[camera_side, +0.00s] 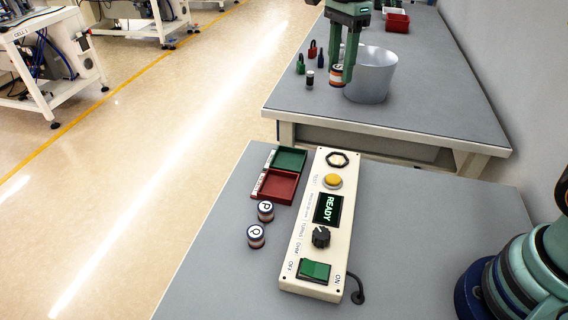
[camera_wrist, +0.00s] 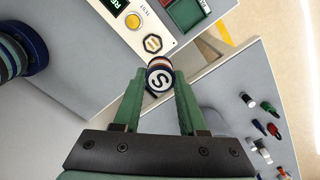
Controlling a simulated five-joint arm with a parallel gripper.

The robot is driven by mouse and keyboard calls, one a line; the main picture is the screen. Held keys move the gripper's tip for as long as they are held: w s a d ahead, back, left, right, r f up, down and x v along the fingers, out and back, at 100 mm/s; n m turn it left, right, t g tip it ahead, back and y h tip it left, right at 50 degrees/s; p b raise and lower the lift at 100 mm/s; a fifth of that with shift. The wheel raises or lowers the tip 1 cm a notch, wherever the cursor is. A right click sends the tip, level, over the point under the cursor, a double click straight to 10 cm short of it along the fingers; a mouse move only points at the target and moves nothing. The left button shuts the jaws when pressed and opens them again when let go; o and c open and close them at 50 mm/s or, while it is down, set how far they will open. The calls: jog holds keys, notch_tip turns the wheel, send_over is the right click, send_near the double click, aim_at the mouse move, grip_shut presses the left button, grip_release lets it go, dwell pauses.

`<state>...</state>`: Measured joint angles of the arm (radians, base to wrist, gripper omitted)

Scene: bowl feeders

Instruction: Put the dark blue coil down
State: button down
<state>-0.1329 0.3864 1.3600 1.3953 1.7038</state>
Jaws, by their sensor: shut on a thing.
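My gripper (camera_side: 343,72) is over the far table, in front of the grey bucket's left side in the side view. It is shut on a small round coil (camera_side: 336,77), which shows orange and white bands there. In the wrist view the coil (camera_wrist: 159,77) sits between the fingertips (camera_wrist: 158,85). Its white end bears a dark letter S, with dark blue and reddish bands around it. I cannot tell its exact height above the table. Two similar banded coils, one marked P (camera_side: 265,211) and one marked O (camera_side: 256,236), stand on the near table.
The grey bucket (camera_side: 373,78) stands close to my gripper. A dark cylinder (camera_side: 310,80), green padlock (camera_side: 300,65) and red padlock (camera_side: 312,50) are to the left. The near table has a control box (camera_side: 312,270) reading READY, and green (camera_side: 289,160) and red (camera_side: 277,187) trays.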

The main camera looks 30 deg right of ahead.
send_over(290, 162)
notch_tip(290, 162, down, 3)
notch_tip(290, 162, down, 20)
jog(key=shift+w, duration=0.1)
dwell(0.4)
jog(key=shift+f, duration=0.1)
jog(key=c, duration=0.7)
grip_release()
jog(key=shift+c, duration=0.2)
